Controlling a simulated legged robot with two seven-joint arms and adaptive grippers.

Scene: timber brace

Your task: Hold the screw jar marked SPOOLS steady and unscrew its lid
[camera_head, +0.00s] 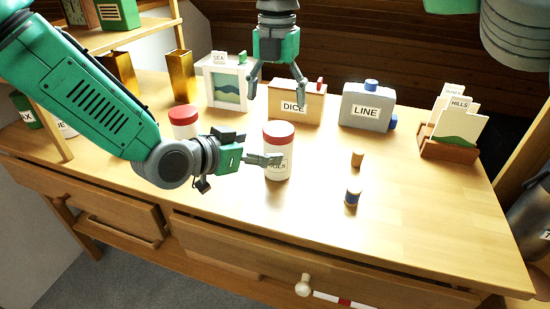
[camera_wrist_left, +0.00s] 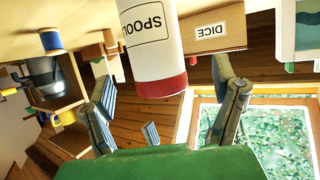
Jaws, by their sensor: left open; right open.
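The SPOOLS jar (camera_head: 277,170) is white with a red lid (camera_head: 278,129) and stands upright on the bench near its front. The lid is on the jar. My left gripper (camera_head: 256,149) is open at the jar's left side, with one finger in front of its label. In the left wrist view the jar (camera_wrist_left: 150,40), shown upside down, lies between the spread fingers of that gripper (camera_wrist_left: 168,92); I cannot tell whether they touch it. My right gripper (camera_head: 278,91) is open, pointing down, above the lid and apart from it.
Another red-lidded jar (camera_head: 184,121) stands left, partly behind my left arm. The DICE box (camera_head: 297,104), LINE canister (camera_head: 367,106) and SEA box (camera_head: 226,84) stand behind. Two small spools (camera_head: 357,158) (camera_head: 352,197) stand to the right. The right front bench is clear.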

